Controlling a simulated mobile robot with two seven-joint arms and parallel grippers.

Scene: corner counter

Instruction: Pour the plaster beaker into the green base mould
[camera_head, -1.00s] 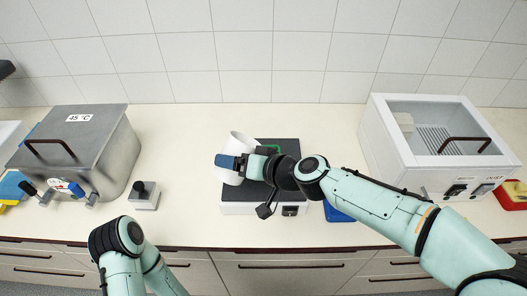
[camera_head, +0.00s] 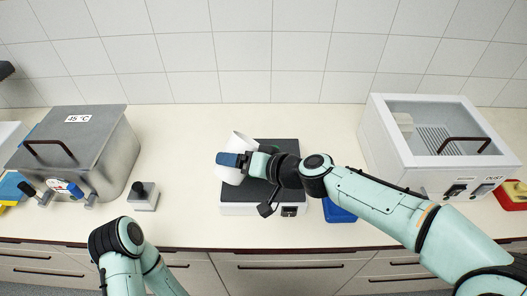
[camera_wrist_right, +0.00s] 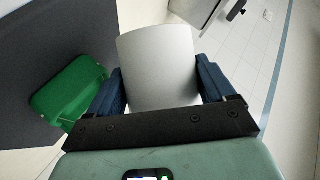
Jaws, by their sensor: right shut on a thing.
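My right gripper (camera_head: 231,160) is shut on a white beaker (camera_head: 237,147), held tilted over the left part of a dark-topped device. In the right wrist view the beaker (camera_wrist_right: 158,62) sits between the two blue fingers (camera_wrist_right: 165,88). Its contents are hidden. The green base mould (camera_wrist_right: 70,92) shows in that view on the dark plate, left of the beaker and apart from it in the picture.
A white glass-lidded cabinet (camera_head: 435,145) stands right.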

